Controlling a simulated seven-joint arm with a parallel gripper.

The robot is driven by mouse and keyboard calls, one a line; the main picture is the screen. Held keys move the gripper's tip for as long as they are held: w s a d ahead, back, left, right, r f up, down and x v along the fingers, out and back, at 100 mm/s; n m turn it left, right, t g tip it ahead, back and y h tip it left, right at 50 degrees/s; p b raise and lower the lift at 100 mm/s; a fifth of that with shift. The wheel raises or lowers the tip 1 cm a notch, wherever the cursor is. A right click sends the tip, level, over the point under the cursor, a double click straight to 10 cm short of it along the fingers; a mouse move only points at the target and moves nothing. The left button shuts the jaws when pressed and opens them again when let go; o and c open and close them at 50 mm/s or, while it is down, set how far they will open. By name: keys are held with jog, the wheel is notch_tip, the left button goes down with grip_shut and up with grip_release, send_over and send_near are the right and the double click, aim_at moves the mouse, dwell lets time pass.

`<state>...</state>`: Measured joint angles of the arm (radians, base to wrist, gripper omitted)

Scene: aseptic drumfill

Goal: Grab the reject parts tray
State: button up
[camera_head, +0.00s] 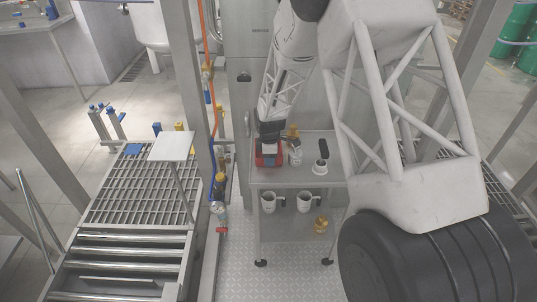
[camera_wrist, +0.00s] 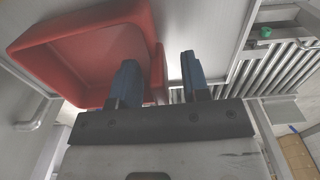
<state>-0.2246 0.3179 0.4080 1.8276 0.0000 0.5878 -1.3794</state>
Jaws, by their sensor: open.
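The red tray (camera_head: 260,160), which looks like the reject parts tray, sits on the top shelf of the small steel cart (camera_head: 318,178). In the wrist view the tray (camera_wrist: 85,60) fills the upper left, and its inside looks empty where I see it. My gripper (camera_wrist: 158,70) is open, with two blue fingers apart. The tray's right wall shows between the fingers, the left finger overlapping the tray's inside and the right finger outside it. I cannot tell whether either finger touches the wall. In the head view my gripper (camera_head: 270,142) is over the tray and hides part of it.
A small bottle (camera_head: 295,155) stands right of the tray, beside a white item with a black top (camera_head: 321,160). Two white mugs (camera_head: 268,202) (camera_head: 305,202) and a brass-coloured part (camera_head: 321,224) are on the lower shelf. A pipe with valves (camera_head: 217,190) runs left of the cart.

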jog(key=shift+c, duration=0.3)
grip_shut()
jog(key=shift+r, duration=0.1)
jog(key=shift+r, duration=4.95)
